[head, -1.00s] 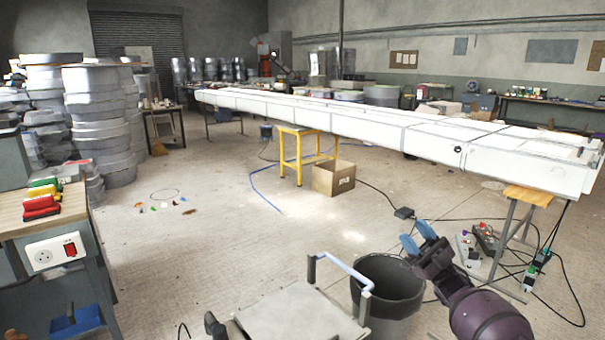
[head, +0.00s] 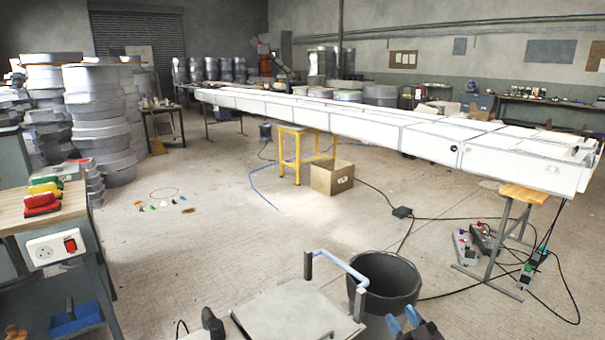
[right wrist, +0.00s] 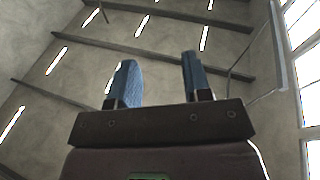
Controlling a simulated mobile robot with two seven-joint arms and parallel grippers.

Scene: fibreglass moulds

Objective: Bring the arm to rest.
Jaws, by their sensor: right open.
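My right gripper (head: 403,322) is at the bottom edge of the head view, just in front of and below the dark bucket. Its two blue fingers stand apart with nothing between them. In the right wrist view the same gripper (right wrist: 156,82) points up toward the ceiling beams and strip lights, open and empty. Most of the right arm is out of the head view. My left gripper is not in view.
A dark bucket (head: 388,285) stands on the floor close to the right gripper. A long white mould (head: 400,132) runs across the room. A cardboard box (head: 332,178) sits below it. Cables and power strips (head: 483,240) lie at the right.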

